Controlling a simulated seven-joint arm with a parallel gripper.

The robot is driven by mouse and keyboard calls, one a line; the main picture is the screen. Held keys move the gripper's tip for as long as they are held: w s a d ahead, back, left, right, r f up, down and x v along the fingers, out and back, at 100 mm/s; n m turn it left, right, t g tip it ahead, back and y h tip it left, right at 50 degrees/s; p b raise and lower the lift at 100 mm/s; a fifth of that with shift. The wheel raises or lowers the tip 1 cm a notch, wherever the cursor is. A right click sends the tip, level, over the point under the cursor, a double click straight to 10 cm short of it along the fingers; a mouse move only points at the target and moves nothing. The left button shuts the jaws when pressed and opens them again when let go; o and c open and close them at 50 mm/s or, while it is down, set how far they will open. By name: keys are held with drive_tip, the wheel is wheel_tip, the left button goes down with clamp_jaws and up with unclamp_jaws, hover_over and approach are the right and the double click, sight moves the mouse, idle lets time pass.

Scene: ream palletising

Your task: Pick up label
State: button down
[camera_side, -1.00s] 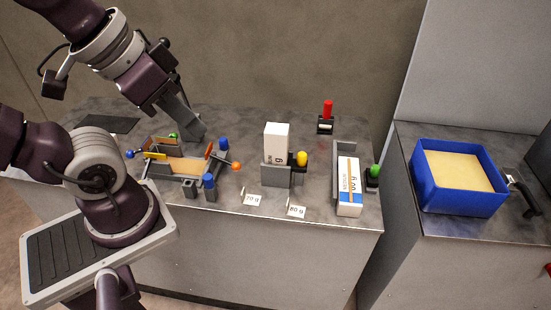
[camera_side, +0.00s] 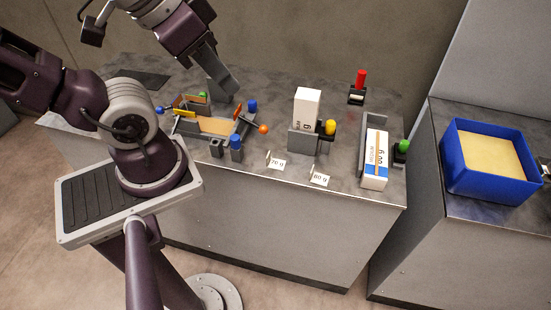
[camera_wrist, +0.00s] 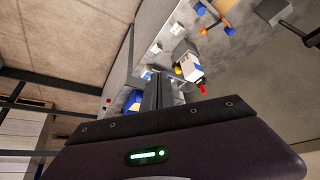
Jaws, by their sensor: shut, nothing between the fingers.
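Two small white label cards stand near the front edge of the table, one reading 70 g (camera_side: 276,163) and one reading 80 g (camera_side: 319,179). In the wrist view, two small white shapes, probably these cards, show at the upper middle (camera_wrist: 157,47) and above it (camera_wrist: 177,28). My gripper (camera_side: 232,88) is shut and empty, above the back of the fixture, behind and left of both cards and apart from them. Its fingers (camera_wrist: 154,90) also show in the wrist view.
The fixture (camera_side: 214,125) has coloured knobs. A white ream (camera_side: 306,108) stands in a grey holder. Another white ream with a blue band (camera_side: 375,160) lies to the right. A red-topped post (camera_side: 361,79) stands behind. A blue bin (camera_side: 490,190) sits on the right-hand bench.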

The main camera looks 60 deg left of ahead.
idle(0.3)
drive_tip(key=c, duration=1.6)
unclamp_jaws()
drive_tip(key=shift+o, duration=0.2)
drive_tip(key=m+g, duration=0.6)
drive_tip(key=m, duration=2)
hover_over(271, 163)
drive_tip(key=a, duration=0.2)
wheel_tip(271, 163, down, 24)
drive_tip(key=shift+m, duration=0.6)
drive_tip(key=f, duration=0.2)
drive_tip(key=d+f, duration=0.1)
drive_tip(key=f, duration=0.4)
drive_tip(key=shift+s+d+f, duration=0.15)
drive_tip(key=shift+s+f, duration=0.05)
drive_tip(key=shift+f, duration=0.2)
